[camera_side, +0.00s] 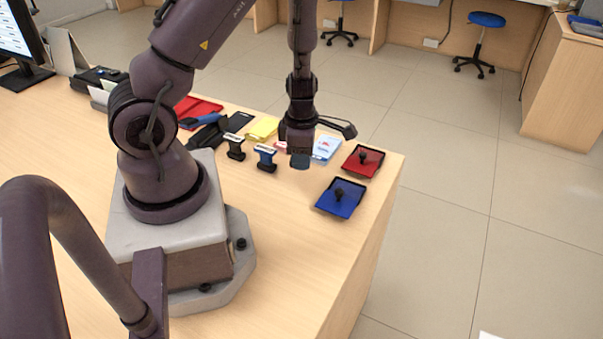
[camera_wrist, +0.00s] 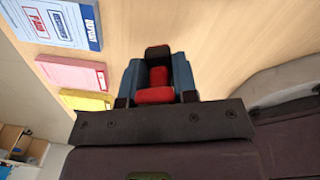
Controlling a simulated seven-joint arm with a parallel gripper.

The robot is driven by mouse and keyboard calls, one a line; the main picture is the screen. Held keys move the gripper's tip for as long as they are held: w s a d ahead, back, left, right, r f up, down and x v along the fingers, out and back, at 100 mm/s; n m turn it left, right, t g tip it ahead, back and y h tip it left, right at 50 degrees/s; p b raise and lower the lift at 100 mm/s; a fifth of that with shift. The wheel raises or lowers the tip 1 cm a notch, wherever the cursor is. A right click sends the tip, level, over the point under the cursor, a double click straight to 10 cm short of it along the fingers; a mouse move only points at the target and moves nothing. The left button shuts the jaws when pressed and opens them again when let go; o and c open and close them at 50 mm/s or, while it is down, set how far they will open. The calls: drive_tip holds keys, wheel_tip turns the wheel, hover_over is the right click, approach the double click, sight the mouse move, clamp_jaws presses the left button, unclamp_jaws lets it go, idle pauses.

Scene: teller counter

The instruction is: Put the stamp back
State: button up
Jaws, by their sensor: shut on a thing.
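My gripper (camera_side: 300,160) hangs above the counter, between the blue stamp and the ink pads. In the wrist view its blue fingers (camera_wrist: 158,75) are shut on a red and black stamp (camera_wrist: 158,94). Fingers and arm hide the held stamp in the side view. A black stamp (camera_side: 235,147) and a blue stamp (camera_side: 265,158) stand on the counter left of my gripper. Whether the held stamp touches anything below is unclear.
A blue-and-white report pad (camera_wrist: 97,24), a pink pad (camera_wrist: 70,73) and a yellow pad (camera_wrist: 85,100) lie beside my gripper. A red tray (camera_side: 197,106) and dark items are farther back. The counter (camera_side: 300,235) is bare in front, ending at its right edge.

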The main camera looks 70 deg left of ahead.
sight(302, 182)
drive_tip(key=shift+f, duration=2.25)
drive_tip(key=shift+f, duration=0.15)
drive_tip(key=o, duration=0.8)
